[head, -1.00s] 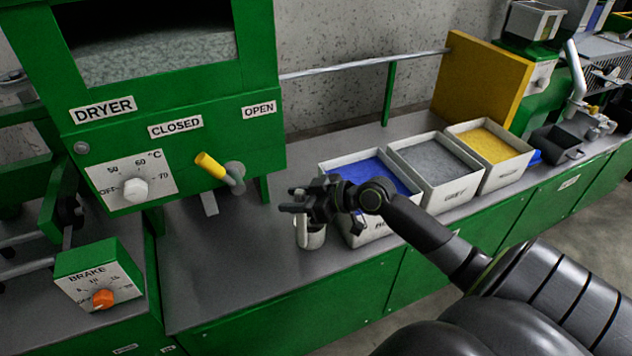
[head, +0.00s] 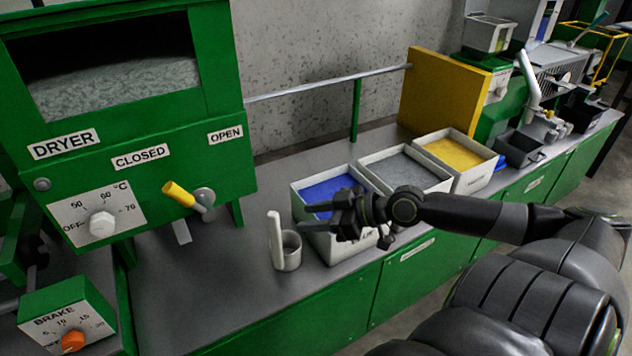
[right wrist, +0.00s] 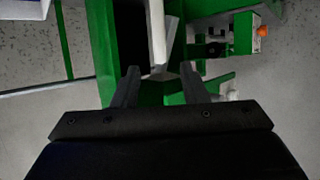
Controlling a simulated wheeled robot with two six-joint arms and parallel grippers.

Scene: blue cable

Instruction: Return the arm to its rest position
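My right gripper (head: 316,218) reaches in from the right in the head view, in front of the blue-filled bin. Its two fingers are spread and nothing sits between them. In the right wrist view the fingers (right wrist: 160,88) also stand apart and empty. A scoop-like cup (head: 291,252) with a tall white handle stands upright on the counter, left of the gripper and apart from it. My left gripper is in neither view.
A grey counter (head: 215,290) runs along the wall. The bins hold blue (head: 335,188), grey (head: 405,172) and yellow (head: 458,153) material. The green dryer (head: 220,165) with a yellow-handled lever (head: 178,194) stands at left, above the brake box (head: 66,310).

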